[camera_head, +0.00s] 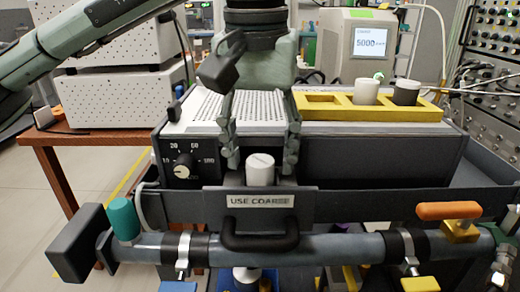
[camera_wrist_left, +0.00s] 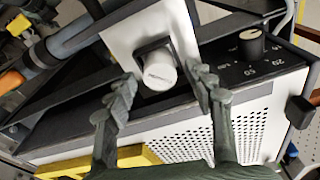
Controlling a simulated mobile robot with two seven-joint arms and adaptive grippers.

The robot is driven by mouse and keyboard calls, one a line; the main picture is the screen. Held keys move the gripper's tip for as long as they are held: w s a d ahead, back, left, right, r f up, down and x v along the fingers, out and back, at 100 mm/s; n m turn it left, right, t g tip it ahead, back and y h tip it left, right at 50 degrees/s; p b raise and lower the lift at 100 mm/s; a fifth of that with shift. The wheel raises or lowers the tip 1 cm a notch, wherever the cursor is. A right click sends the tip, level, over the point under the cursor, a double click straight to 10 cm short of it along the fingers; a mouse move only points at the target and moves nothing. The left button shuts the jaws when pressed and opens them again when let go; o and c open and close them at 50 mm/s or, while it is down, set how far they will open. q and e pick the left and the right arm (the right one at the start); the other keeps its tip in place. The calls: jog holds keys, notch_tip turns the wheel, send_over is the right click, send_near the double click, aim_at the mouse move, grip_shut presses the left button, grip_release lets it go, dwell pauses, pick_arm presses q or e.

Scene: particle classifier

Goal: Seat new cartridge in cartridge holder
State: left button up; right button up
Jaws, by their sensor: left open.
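A white cylindrical cartridge (camera_head: 260,170) stands upright in the black square cartridge holder (camera_head: 284,182), behind the "USE COARSE" label. In the left wrist view the cartridge (camera_wrist_left: 158,70) shows its top, with the dark square holder (camera_wrist_left: 143,50) around it. How deep it sits is hidden. My left gripper (camera_head: 261,160) reaches down from above, with one finger on each side of the cartridge. Its fingers are spread, and in the left wrist view (camera_wrist_left: 165,98) gaps show between them and the cartridge. My right gripper is not in view.
A dial (camera_head: 183,165) is left of the holder. A grey pipe (camera_head: 320,247) with clamps crosses in front.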

aim_at(260, 160)
pick_arm(q)
notch_tip(260, 160, up, 3)
jog(key=shift+s, duration=0.1)
notch_tip(260, 160, up, 9)
jog(key=s+p, duration=0.1)
jog(key=shift+a, duration=0.15)
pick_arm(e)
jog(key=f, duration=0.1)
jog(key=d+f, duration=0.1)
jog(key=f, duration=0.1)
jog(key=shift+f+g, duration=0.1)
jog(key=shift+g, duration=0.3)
pick_arm(q)
jog(key=shift+s, duration=0.1)
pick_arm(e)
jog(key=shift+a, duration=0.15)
